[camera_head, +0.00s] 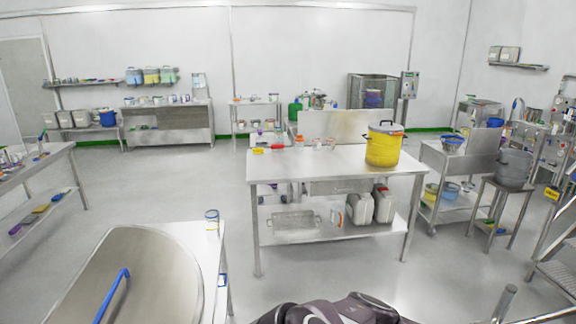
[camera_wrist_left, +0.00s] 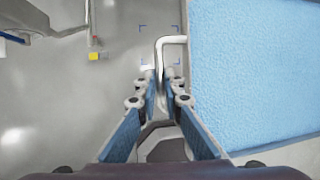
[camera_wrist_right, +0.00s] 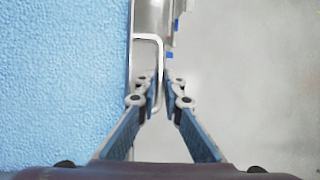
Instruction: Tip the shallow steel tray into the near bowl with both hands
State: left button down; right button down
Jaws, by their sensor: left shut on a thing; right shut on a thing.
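The steel tray is full of blue granular material (camera_wrist_left: 255,70), which fills the right of the left wrist view and the left of the right wrist view (camera_wrist_right: 62,80). My left gripper (camera_wrist_left: 161,88) is shut on the bent-rod handle (camera_wrist_left: 175,40) on one side of the tray. My right gripper (camera_wrist_right: 160,88) is shut on the opposite handle (camera_wrist_right: 148,38). The granules look level. Neither gripper nor the tray shows in the head view. A large steel bowl (camera_head: 165,262) with a blue bar (camera_head: 112,295) in it stands at the lower left of the head view.
A steel table (camera_head: 290,170) with a yellow container (camera_head: 384,146) stands ahead, with white jugs (camera_head: 360,209) on its lower shelf. A small jar (camera_head: 212,222) stands beside the bowl. Carts stand at the right. Open floor (camera_head: 180,185) lies left of the table.

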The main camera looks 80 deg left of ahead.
pick_arm(q)
jog(key=shift+w+a+r, duration=0.1)
jog(key=shift+w+r, duration=0.05)
pick_arm(e)
jog(key=shift+w+d+r, duration=0.1)
jog(key=shift+w+d, duration=0.05)
